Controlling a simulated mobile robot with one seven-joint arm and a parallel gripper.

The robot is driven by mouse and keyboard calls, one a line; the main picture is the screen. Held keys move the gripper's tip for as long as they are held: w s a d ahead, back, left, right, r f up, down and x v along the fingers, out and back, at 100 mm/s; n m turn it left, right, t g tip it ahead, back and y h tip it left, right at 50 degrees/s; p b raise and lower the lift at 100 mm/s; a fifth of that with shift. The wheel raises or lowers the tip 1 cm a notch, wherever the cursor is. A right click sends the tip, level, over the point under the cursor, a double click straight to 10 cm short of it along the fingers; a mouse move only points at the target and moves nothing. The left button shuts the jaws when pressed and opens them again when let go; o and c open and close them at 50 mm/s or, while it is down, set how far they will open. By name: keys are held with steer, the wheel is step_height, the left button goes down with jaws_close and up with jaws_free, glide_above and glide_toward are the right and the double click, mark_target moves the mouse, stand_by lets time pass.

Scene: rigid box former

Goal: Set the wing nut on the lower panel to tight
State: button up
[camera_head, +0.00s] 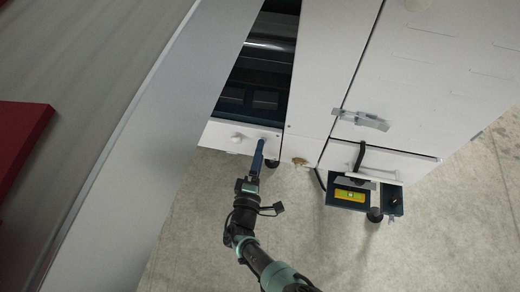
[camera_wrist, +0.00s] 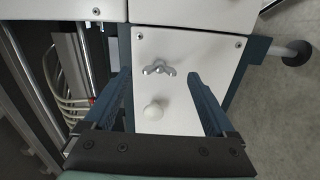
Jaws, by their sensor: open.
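The lower panel (camera_wrist: 208,52) is a white plate with screws in its corners, and it also shows in the head view (camera_head: 215,134). The silver wing nut (camera_wrist: 158,68) is on it, its two wings spread across the picture from left to right. A round white knob (camera_wrist: 154,110) sits below the wing nut in the wrist view. My gripper (camera_wrist: 158,73) is open, with one dark blue finger on each side of the wing nut in the picture. I cannot tell whether either finger touches it. In the head view my gripper (camera_head: 262,142) covers the wing nut.
A dark open bay (camera_head: 260,75) lies above the panel. A brass fitting (camera_head: 299,161) sits to the right. An open drawer-like tray (camera_head: 345,207) with a yellow-green item projects farther right. A large grey door (camera_head: 150,130) stands left. The floor in front is clear.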

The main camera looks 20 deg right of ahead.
steer(key=p+v, duration=0.4)
steer(key=v, duration=0.7)
steer(key=shift+s+a, duration=0.2)
